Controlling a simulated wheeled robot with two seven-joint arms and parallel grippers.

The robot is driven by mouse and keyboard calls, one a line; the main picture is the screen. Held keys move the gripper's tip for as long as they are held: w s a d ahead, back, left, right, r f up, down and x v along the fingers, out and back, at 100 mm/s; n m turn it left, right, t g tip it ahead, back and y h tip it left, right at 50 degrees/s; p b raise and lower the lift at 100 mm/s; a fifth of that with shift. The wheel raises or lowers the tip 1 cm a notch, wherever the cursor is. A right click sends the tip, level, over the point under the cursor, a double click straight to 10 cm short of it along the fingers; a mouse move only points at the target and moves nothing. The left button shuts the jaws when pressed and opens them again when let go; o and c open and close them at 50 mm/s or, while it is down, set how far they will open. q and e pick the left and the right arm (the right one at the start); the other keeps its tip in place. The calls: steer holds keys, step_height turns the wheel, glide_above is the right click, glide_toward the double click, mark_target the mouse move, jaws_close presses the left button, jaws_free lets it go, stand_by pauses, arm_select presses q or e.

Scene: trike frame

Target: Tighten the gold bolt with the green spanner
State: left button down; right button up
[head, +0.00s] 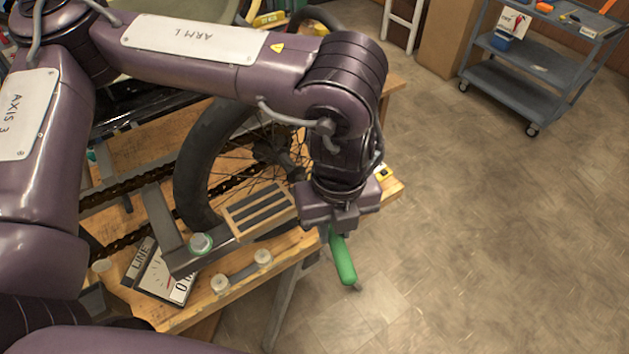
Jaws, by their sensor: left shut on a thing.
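The green spanner (343,260) shows as a green handle hanging down at a slant beyond the front right edge of the workbench. My left gripper (333,225) is shut on its upper end and points down. The jaws hide the upper part of the spanner, and I cannot see its working end clearly. I cannot make out a gold bolt in the head view; my arm covers part of the trike frame. A round, pale greenish cap (200,243) sits on a grey frame bar. My right gripper is not in view.
The wooden workbench (215,310) carries a black tyre (200,160), a chain, a dark slatted pedal (258,208) and a small bar with pale round ends (240,271). A grey trolley (525,85) stands at the upper right. The floor (480,240) on the right is clear.

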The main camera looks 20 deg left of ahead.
arm_select(q)
steer(key=shift+s+a+m, duration=0.3)
steer(key=shift+a+m, duration=0.3)
steer(key=shift+s+a+m, duration=0.3)
steer(key=shift+a+m, duration=0.3)
steer(key=shift+d, duration=0.1)
steer(key=shift+w+d+n, duration=0.25)
steer(key=shift+d+n, duration=0.25)
steer(key=shift+n, duration=0.05)
steer(key=shift+w+d+n, duration=0.25)
steer(key=shift+d+n, duration=0.2)
steer(key=shift+n, duration=0.1)
steer(key=c, duration=1.8)
jaws_free()
jaws_close()
steer(key=shift+r, duration=0.1)
